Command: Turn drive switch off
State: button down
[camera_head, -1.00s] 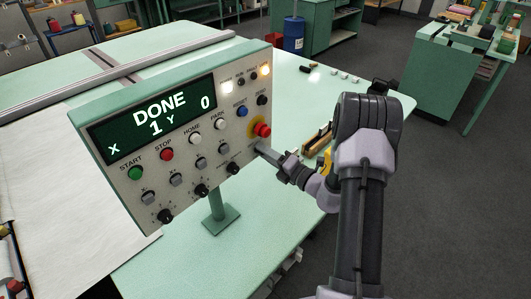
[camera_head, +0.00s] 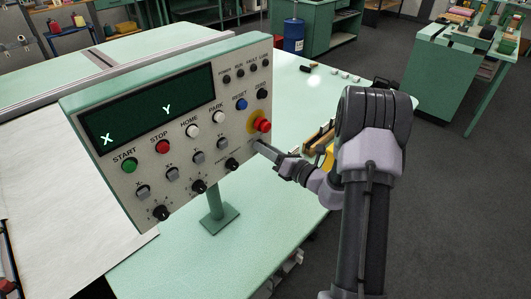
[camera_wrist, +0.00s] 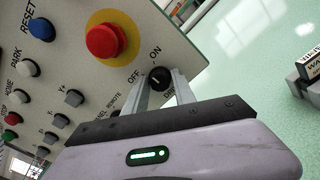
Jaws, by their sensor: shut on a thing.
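The drive switch (camera_wrist: 159,77) is a small black rotary knob on the control panel, with OFF and ON printed beside it in the wrist view. My gripper (camera_wrist: 161,88) has one finger on each side of the knob and is shut on it. In the head view my gripper (camera_head: 262,148) reaches the lower right of the control panel (camera_head: 240,105) and hides the switch. The indicator lamps along the top right are unlit.
A red emergency-stop button on a yellow disc (camera_wrist: 106,42) sits close beside the switch. Several coloured buttons and knobs fill the panel. The panel stands on a green post (camera_head: 216,208) on the table. Tools lie on the table behind my gripper.

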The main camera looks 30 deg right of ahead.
jog(key=shift+n+b, duration=2.45)
jog(key=shift+n, duration=0.95)
jog(key=c, duration=1)
grip_release()
jog(key=shift+c, duration=0.2)
jog(key=p+v, duration=0.2)
jog(key=v, duration=1.5)
jog(key=shift+s, duration=0.2)
